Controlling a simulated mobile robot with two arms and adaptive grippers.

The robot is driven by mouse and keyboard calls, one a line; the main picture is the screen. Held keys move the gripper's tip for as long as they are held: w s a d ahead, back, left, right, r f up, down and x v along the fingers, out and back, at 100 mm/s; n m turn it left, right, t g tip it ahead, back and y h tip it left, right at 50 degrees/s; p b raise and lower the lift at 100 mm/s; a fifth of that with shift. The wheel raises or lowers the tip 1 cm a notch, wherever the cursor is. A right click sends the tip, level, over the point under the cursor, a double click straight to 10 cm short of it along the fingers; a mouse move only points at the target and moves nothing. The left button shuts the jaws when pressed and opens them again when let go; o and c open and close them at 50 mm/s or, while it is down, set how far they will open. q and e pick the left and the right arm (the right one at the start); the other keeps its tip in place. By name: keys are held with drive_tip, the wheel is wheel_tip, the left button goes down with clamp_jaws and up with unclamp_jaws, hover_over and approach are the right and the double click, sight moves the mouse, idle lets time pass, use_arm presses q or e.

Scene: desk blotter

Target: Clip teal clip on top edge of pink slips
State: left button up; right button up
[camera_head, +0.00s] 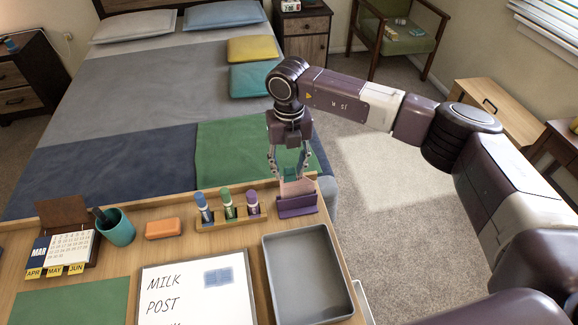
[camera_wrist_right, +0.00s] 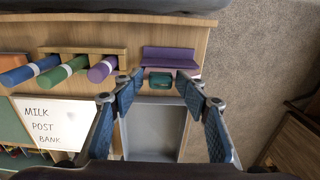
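The pink slips (camera_head: 297,187) stand upright in a purple holder (camera_head: 297,206) at the desk's far right corner. In the right wrist view, a small teal clip (camera_wrist_right: 160,80) sits between my right fingertips, against the slips' upper edge; I cannot tell how far it grips them. My right gripper (camera_head: 288,176) points down just above the slips. Its fingertips (camera_wrist_right: 160,84) stand apart, with a visible gap on each side of the clip. The fingers partly hide the slips. My left gripper is not in view.
A wooden rack (camera_head: 232,219) with several capped sticks stands left of the holder. A grey tray (camera_head: 342,290) lies in front. An orange block (camera_head: 163,228), a teal cup (camera_head: 118,229), a calendar (camera_head: 68,250) and a whiteboard (camera_head: 190,300) are further left. The bed lies behind.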

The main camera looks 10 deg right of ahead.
sight(289, 168)
drive_tip(key=shift+r, duration=0.15)
wheel_tip(289, 168, up, 12)
idle(0.6)
drive_tip(key=shift+f, duration=0.2)
idle(0.4)
